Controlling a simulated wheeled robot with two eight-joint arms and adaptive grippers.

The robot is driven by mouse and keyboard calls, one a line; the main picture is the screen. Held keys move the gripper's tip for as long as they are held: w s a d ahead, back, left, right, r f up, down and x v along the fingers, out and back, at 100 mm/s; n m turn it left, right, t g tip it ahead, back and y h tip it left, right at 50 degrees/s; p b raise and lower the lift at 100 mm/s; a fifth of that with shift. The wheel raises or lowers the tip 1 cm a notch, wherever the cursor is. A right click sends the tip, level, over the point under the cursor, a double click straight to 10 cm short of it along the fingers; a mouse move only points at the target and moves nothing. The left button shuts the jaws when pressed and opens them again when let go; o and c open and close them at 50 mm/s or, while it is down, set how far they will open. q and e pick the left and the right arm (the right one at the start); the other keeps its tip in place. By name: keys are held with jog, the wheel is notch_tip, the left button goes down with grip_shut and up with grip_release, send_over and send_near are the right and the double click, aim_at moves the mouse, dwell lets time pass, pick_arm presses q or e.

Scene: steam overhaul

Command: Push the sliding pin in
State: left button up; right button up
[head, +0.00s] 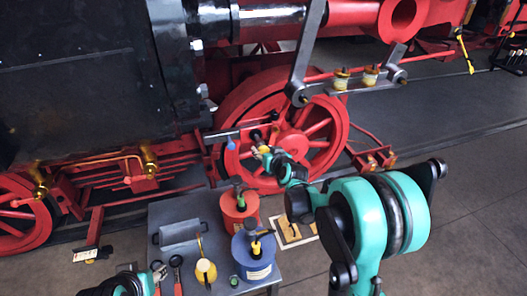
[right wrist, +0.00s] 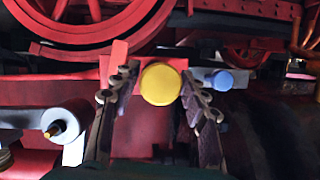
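A round yellow cap (right wrist: 161,84), which looks like the end of the sliding pin, faces me on the red frame in the right wrist view. In the head view, a small yellow spot (head: 264,150) shows at my right gripper, in front of the red wheel. My right gripper (right wrist: 160,88) has its fingers spread to either side of the cap. I cannot tell whether they touch it. The pin's shaft is hidden behind the cap.
A blue knob (right wrist: 220,80) sits just right of the cap. The grey cart (head: 172,212) holds a red can (head: 238,222), a blue can (head: 253,262) and a yellow oiler (head: 206,271). A steel rod (head: 306,55) hangs beside the red wheel (head: 325,105). Open floor lies right.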

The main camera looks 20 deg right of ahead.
aim_at(261, 143)
grip_shut()
jog(key=w+b, duration=0.1)
jog(key=w, duration=0.4)
jog(key=shift+a, duration=0.1)
jog(key=shift+w+r, duration=0.1)
jog(key=shift+w, duration=0.05)
jog(key=o, duration=0.6)
grip_release()
jog(key=shift+w, duration=0.1)
jog(key=v, duration=1.2)
